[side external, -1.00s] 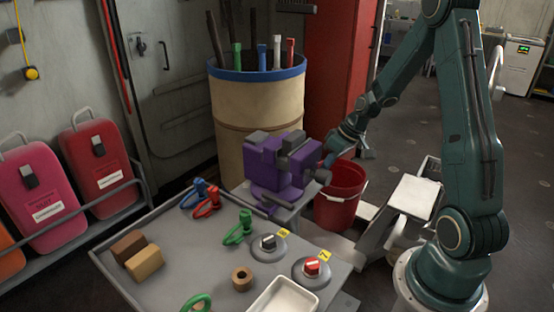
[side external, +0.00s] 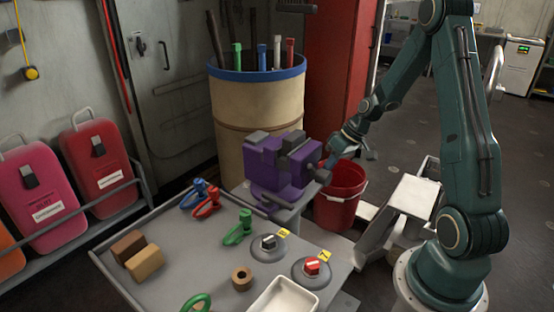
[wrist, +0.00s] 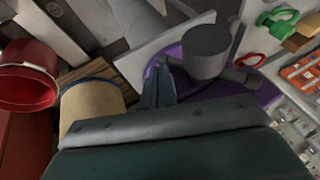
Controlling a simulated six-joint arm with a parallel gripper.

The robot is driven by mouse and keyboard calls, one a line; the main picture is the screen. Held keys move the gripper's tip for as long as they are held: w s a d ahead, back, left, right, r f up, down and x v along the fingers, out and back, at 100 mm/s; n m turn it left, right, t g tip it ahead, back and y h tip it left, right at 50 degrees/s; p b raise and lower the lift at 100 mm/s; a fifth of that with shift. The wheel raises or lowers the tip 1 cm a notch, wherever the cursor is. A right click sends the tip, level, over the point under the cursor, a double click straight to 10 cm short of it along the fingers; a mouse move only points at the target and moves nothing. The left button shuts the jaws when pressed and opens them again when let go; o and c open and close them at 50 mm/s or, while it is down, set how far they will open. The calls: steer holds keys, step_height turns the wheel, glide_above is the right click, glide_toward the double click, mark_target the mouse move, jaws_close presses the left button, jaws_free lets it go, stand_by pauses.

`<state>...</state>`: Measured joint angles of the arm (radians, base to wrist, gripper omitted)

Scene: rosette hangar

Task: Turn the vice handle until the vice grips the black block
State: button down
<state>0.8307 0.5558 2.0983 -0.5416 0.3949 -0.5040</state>
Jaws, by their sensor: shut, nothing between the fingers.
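The purple vice (side external: 272,168) stands at the back right corner of the grey table, with dark grey parts on top and on its right side. Its dark handle end (side external: 322,176) shows on that right side, facing my arm. In the wrist view the purple vice body (wrist: 262,92) lies behind a dark round hub (wrist: 208,52) with a bar beside it. My gripper (side external: 334,160) is shut and empty, close to the handle side; its fingers (wrist: 160,75) point left of the hub. I cannot clearly tell the black block from the dark jaw parts.
A red bucket (side external: 340,196) stands just below my gripper. A tan barrel (side external: 235,115) with coloured rods is behind the vice. On the table are coloured clamps (side external: 205,198), wood blocks (side external: 140,256), two round knobs (side external: 311,270) and a white tray (side external: 282,297).

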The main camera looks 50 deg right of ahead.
steer(key=s+d+r, duration=0.4)
steer(key=d+r, duration=0.3)
steer(key=r, duration=0.3)
steer(key=s+a+r+n+h, duration=0.1)
steer(key=a+r, duration=0.3)
steer(key=a, duration=0.4)
steer(key=a+r+h, duration=0.1)
steer(key=a+r, duration=0.4)
steer(key=a, duration=0.3)
steer(key=s+a+r+t+h, duration=0.1)
steer(key=s+a+r, duration=0.2)
steer(key=s+a, duration=0.8)
steer(key=shift+s+a+h, duration=0.2)
steer(key=shift+s+h, duration=0.1)
steer(key=shift+s, duration=0.75)
